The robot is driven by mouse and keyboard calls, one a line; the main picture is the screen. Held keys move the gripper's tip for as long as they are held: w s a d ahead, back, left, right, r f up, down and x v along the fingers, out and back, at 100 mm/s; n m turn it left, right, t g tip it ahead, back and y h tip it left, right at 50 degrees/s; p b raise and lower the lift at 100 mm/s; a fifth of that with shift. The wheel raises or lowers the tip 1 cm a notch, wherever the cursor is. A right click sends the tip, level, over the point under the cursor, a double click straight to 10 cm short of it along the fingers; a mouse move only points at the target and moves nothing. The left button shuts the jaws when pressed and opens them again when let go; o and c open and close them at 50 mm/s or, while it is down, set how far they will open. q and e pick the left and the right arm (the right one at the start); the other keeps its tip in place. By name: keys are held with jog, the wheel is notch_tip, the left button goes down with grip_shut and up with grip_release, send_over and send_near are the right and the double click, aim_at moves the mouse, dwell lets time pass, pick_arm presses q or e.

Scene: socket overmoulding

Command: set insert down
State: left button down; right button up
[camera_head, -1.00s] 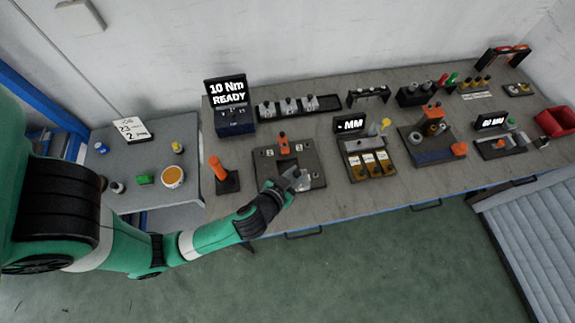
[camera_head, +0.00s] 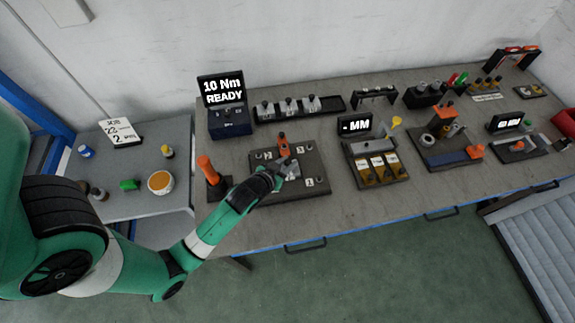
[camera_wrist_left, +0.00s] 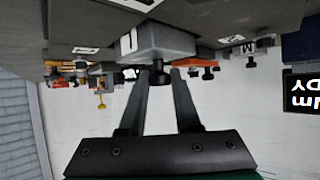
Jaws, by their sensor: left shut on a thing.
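My left gripper (camera_head: 285,167) is over the dark fixture plate (camera_head: 319,168) with numbered labels. It is shut on the insert, a grey block (camera_wrist_left: 152,42) with a white label and a black knob. In the left wrist view the knob sits between the fingertips of my left gripper (camera_wrist_left: 164,75). In the head view the insert (camera_head: 292,172) is partly hidden by the gripper, low over the plate's middle. I cannot tell whether it touches the plate. An orange-handled clamp (camera_head: 283,144) stands just behind it on the plate. My right gripper is not in view.
A rack (camera_head: 328,105) with similar grey blocks stands behind the plate. An orange-handled tool (camera_head: 208,170) stands at its left, a torque display (camera_head: 223,92) behind left. A gauge station (camera_head: 372,165) is to the right. Bare table lies between.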

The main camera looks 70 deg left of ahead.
pick_arm(q)
jog(key=shift+f, duration=0.15)
jog(key=c, duration=0.6)
grip_release()
jog(key=shift+s+d+r, duration=0.2)
jog(key=shift+r, duration=0.1)
jog(key=p+v, duration=0.2)
jog(key=v, duration=0.9)
jog(key=shift+s+d+p, duration=0.1)
jog(key=shift+s+p, duration=0.05)
jog(key=shift+p, duration=0.15)
